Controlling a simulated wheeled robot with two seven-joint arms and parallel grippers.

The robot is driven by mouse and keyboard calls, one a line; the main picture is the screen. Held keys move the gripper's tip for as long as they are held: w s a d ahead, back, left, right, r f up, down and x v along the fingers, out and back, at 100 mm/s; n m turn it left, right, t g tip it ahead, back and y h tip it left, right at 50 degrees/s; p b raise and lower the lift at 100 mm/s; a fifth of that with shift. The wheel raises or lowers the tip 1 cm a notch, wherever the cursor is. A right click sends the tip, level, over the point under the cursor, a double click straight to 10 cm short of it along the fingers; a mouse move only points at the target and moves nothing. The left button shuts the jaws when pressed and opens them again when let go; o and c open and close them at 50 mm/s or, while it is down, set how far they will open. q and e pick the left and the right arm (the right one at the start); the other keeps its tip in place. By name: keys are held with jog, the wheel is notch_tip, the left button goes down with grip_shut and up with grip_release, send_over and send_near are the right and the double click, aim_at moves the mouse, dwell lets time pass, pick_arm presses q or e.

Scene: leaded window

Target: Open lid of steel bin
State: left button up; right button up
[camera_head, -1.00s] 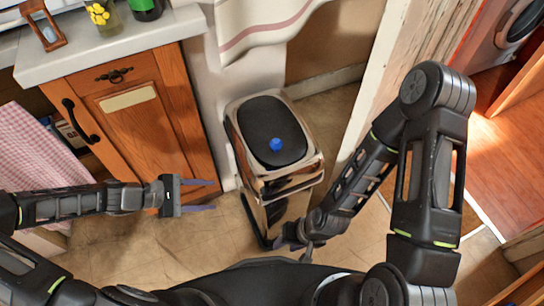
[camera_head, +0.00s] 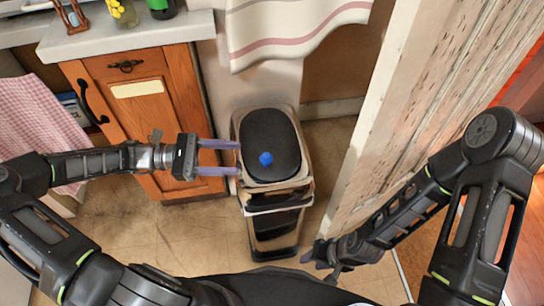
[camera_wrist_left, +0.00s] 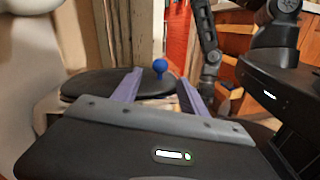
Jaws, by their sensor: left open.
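The steel bin (camera_head: 275,220) stands on the floor in the middle of the head view, with shiny metal sides. Its black oval lid (camera_head: 270,135) is down and has a blue knob (camera_head: 266,158) on top. In the left wrist view the knob (camera_wrist_left: 160,67) shows between and beyond the fingers. My left gripper (camera_head: 238,158) is open, its two purple fingers pointing right at the bin's left edge, short of the knob. My right gripper (camera_head: 326,262) is low, to the right of the bin; its fingers are too small and dark to judge.
A wooden cabinet (camera_head: 150,110) with a pale worktop (camera_head: 125,38) stands left of the bin. A striped cloth (camera_head: 290,30) hangs behind it. A worn white door edge (camera_head: 410,110) rises at the right. Tiled floor (camera_head: 180,240) is clear in front.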

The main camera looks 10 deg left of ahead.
aim_at(259, 165)
pick_arm(q)
jog(key=shift+w+d+b, duration=0.25)
jog(key=shift+d, duration=1.7)
jog(key=shift+w+d+b, duration=0.2)
jog(key=shift+d, duration=1.7)
jog(key=shift+c, duration=0.3)
grip_shut()
